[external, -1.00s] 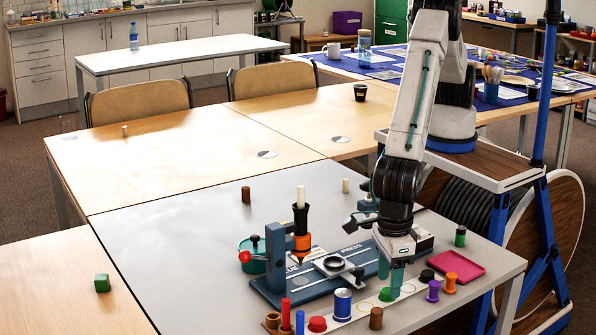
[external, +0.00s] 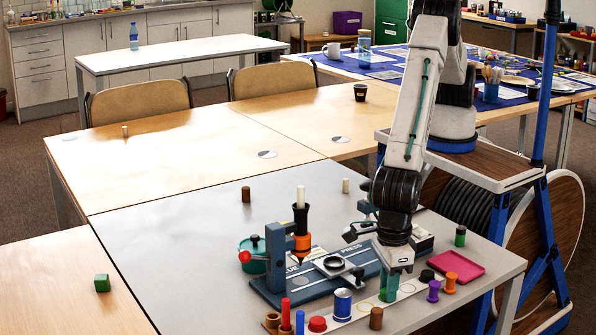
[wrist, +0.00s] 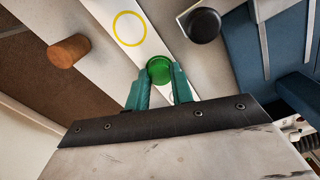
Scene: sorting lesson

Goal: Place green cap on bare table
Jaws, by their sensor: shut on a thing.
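The green cap (wrist: 159,69) is a small round piece between the fingertips of my gripper (wrist: 160,80) in the wrist view. My gripper is shut on it. In the external view my gripper (external: 390,287) points down over the white strip (external: 408,288) near the front of the grey table (external: 150,235). There the teal fingers hide most of the cap, and I cannot tell whether it touches the strip. Bare grey table shows left of the press and behind it.
The blue press (external: 310,285) stands left of my gripper. A black cap (external: 427,276), purple spool (external: 433,291), orange spool (external: 450,283) and pink tray (external: 458,265) lie to the right. A blue can (external: 342,304), brown cylinder (external: 376,318) and red cap (external: 317,324) stand in front.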

